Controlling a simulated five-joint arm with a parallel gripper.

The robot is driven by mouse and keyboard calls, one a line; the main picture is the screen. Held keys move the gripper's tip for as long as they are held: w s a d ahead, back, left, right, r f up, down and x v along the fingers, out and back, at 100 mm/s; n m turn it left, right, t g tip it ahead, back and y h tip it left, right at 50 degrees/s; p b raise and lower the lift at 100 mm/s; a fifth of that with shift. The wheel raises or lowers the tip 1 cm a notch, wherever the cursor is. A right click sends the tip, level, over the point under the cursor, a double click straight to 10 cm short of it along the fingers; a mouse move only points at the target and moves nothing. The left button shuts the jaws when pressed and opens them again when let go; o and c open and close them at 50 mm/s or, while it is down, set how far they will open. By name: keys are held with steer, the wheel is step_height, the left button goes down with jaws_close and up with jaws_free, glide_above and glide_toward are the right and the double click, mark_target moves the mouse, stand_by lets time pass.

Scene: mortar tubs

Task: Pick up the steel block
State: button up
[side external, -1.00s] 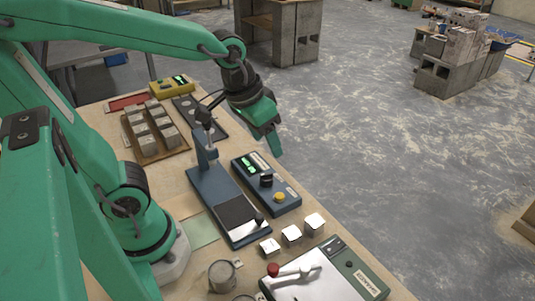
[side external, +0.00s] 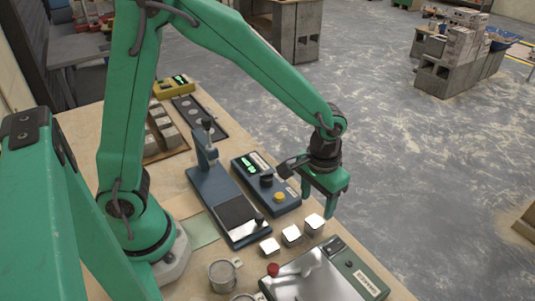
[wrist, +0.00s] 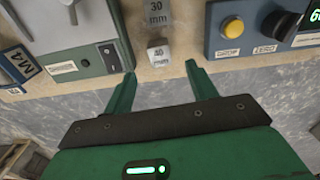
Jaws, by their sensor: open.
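Three small shiny steel-coloured blocks stand in a row on the bench in the side view: a near-left one (side external: 270,246), a middle one (side external: 291,234) and a right one (side external: 314,223). The frames do not show which one the task means. My gripper (side external: 318,204) is open and empty, pointing down above and just behind the right block. In the wrist view my open fingers (wrist: 161,77) spread at either side of a small pale block (wrist: 158,45) with "40 mm" marking, which lies just ahead of the fingertips. A "30 mm" marking shows beyond it.
A blue control box (side external: 266,184) with a yellow button stands left of my gripper. A green-grey machine (side external: 352,268) with a red-knobbed lever stands in front. A blue stand (side external: 226,203) and a metal cup (side external: 222,275) are further left. The bench edge is close; open floor lies beyond.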

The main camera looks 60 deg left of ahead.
mark_target(314, 221)
steer(key=shift+d+f, duration=0.2)
steer(key=shift+f, duration=0.15)
steer(key=shift+f, duration=0.1)
steer(key=shift+f, duration=1.15)
steer(key=shift+f, duration=0.15)
steer(key=shift+a+f, duration=0.15)
steer(key=shift+f, duration=2.3)
jaws_close()
